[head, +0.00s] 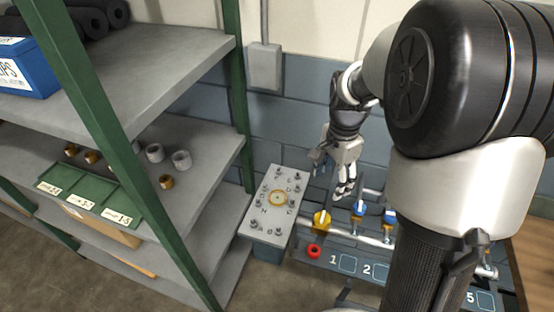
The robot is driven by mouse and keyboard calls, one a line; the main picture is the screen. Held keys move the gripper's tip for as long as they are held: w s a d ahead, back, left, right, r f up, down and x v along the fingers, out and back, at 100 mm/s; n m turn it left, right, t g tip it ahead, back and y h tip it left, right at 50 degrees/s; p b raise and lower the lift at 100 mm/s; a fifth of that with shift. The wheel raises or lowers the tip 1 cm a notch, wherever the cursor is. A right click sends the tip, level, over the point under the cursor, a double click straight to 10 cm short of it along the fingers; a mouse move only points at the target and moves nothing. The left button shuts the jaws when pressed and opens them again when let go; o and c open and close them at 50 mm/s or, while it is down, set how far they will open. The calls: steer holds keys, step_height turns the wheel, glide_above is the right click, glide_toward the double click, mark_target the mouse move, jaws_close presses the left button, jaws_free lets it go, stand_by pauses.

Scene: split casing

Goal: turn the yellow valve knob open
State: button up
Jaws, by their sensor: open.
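The yellow valve knob (321,220) sits at the left end of the valve bench, near a grey pipe. A pale mark or pointer shows on it, but its exact turn is too small to read. My gripper (334,180) is open and empty, fingers pointing down, above and slightly right of the yellow knob in the picture. It appears apart from the knob. Nothing covers the knob.
Blue-topped valves (359,209) stand right of the yellow knob, and a red ring-shaped part (314,252) lies in front. A bolted grey plate (257,213) is at left, beside a green-posted shelf (205,105). My arm hides part of the numbered bench (350,265).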

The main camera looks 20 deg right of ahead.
steer(key=b, duration=0.5)
glide_toward(323, 216)
step_height(323, 216, down, 10)
steer(key=shift+r, duration=0.1)
steer(key=c, duration=1.1)
